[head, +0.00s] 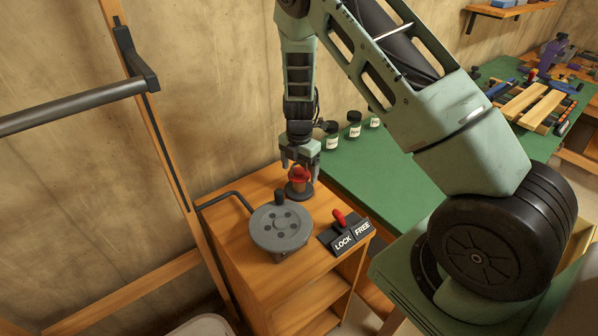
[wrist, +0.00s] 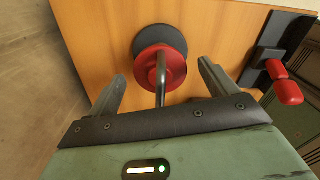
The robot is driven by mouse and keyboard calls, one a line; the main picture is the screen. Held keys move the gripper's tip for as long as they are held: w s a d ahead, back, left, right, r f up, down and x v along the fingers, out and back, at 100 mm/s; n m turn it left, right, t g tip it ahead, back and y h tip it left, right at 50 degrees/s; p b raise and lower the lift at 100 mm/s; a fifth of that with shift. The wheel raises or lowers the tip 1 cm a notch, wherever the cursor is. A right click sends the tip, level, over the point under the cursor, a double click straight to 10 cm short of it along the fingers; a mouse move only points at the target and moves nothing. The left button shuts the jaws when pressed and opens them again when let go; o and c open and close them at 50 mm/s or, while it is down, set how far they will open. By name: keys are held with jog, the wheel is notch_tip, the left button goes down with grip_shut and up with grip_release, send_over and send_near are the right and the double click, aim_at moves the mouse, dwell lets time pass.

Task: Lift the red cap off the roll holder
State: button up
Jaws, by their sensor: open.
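The red cap (head: 299,173) sits on top of the roll holder, whose dark round base (head: 305,194) rests on the wooden cabinet. In the wrist view the red cap (wrist: 174,66) shows as a round disc with a raised middle, and the dark base (wrist: 146,36) shows behind it. A thin grey metal rod (wrist: 160,88) stands in front of the cap's middle. My gripper (head: 300,167) is open, pointing down over the cap. In the wrist view my gripper (wrist: 162,72) has one finger on each side of the cap, apart from it.
On the wooden cabinet (head: 233,218) are a grey wheel (head: 280,228) with a knob and a LOCK/FREE plate (head: 345,237) with a red lever (head: 339,218). A green bench (head: 370,178) with several labelled jars (head: 355,125) stands behind. A black bar (head: 75,108) is at left.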

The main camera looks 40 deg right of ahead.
jog(key=shift+c, duration=0.4)
jog(key=c, duration=1)
jog(key=shift+r, duration=0.1)
